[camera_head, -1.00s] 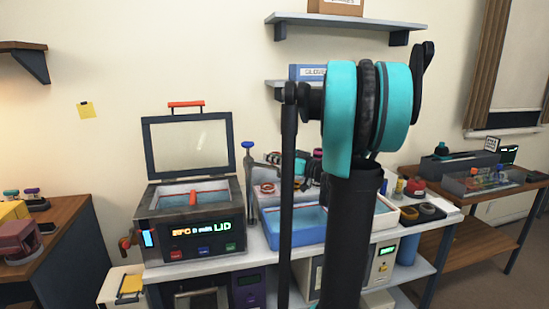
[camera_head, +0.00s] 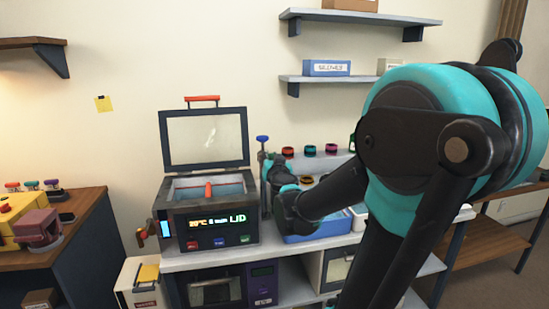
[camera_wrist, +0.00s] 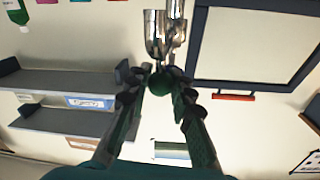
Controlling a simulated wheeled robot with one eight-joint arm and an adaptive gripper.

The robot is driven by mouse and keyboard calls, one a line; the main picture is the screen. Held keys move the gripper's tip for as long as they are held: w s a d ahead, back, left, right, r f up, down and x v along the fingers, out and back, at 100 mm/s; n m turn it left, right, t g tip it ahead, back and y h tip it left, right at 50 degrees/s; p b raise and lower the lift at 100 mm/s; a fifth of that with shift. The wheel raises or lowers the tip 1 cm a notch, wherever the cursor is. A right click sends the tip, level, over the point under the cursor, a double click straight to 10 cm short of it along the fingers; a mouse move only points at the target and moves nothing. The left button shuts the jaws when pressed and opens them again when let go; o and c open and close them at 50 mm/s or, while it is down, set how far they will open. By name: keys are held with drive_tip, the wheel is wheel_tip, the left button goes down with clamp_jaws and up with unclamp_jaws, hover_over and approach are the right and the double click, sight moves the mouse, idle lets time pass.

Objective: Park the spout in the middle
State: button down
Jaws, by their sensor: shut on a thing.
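The tap post (camera_head: 263,180) with a blue top knob stands upright just right of the heated bath (camera_head: 210,222). My gripper (camera_wrist: 160,92) is close to that post; in the head view its forearm reaches left to it and covers much of the area. In the wrist view the fingers close around a dark green round knob (camera_wrist: 159,84), which touches the metal spout (camera_wrist: 155,40). Where the spout points over the basins cannot be told, because the arm hides it in the head view.
The bath's lid (camera_head: 205,138) stands open behind it. A blue tray (camera_head: 305,228) lies right of the post, partly behind my arm. Wall shelves (camera_head: 330,78) hang above. A left table (camera_head: 75,225) holds yellow and maroon equipment.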

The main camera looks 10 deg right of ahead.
drive_tip(key=shift+a+m+h, duration=0.6)
drive_tip(key=shift+h, duration=0.4)
drive_tip(key=c, duration=1.3)
unclamp_jaws()
drive_tip(key=s+a, duration=0.2)
drive_tip(key=s, duration=0.9)
drive_tip(key=shift+s+a, duration=0.2)
drive_tip(key=shift+s, duration=0.2)
